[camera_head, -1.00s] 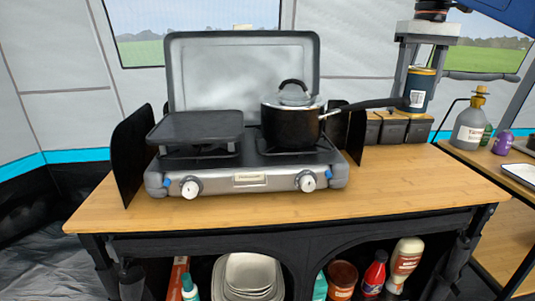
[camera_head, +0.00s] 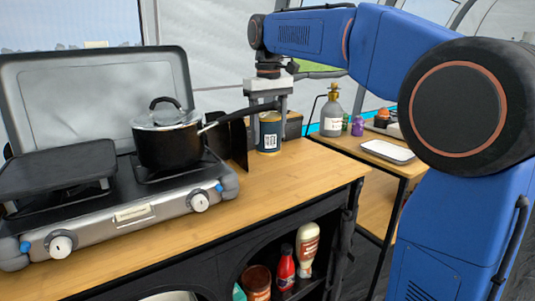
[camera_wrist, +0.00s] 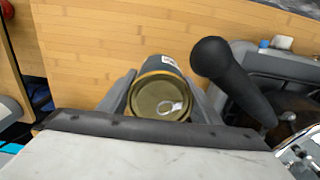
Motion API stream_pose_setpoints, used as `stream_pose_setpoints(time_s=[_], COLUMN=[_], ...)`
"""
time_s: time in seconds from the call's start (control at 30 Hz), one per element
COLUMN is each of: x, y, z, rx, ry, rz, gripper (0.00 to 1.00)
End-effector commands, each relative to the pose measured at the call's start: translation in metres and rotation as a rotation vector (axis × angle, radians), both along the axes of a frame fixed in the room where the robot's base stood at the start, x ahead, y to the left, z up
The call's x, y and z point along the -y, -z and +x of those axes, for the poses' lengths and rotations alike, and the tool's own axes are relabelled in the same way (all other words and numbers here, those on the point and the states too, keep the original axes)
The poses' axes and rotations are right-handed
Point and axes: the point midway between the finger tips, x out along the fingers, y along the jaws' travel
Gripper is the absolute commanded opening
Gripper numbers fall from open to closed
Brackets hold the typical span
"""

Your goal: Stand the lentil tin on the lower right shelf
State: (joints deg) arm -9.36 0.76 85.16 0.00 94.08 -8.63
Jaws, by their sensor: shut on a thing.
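The lentil tin (camera_head: 269,134) is dark blue with a gold rim and a pale label. It is upright over the back right of the wooden counter, beside the stove. My gripper (camera_head: 269,108) points down with its fingers shut around the tin's upper part. The wrist view shows the tin's gold lid with a ring pull (camera_wrist: 160,98) between the fingers. I cannot tell whether its base touches the counter. The right shelf (camera_head: 308,288) under the counter shows only partly; it holds a red-brown jar (camera_head: 257,282), a red bottle (camera_head: 285,268) and a white-and-red bottle (camera_head: 307,248).
A stove (camera_head: 125,205) with a black pot (camera_head: 170,145) fills the counter's left; the pot's handle (camera_head: 245,113) reaches close to the tin. The counter's right front (camera_head: 310,175) is clear. A side table (camera_head: 355,147) with a grey bottle (camera_head: 332,115) and a tray (camera_head: 387,152) stands at right.

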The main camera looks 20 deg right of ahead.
Motion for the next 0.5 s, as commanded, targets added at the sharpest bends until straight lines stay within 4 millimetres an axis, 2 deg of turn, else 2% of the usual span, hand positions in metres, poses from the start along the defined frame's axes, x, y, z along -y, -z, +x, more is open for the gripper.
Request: stream_pose_setpoints(time_s=[0.1, 0.37, 0.5], x=[0.0, 0.0, 0.0], y=[0.017, 0.032, 0.047], z=[0.0, 0.0, 0.0], rx=[-0.001, 0.0, -0.001], ry=[0.0, 0.0, 0.0], rz=[0.0, 0.0, 0.0], gripper=[0.21, 0.21, 0.21])
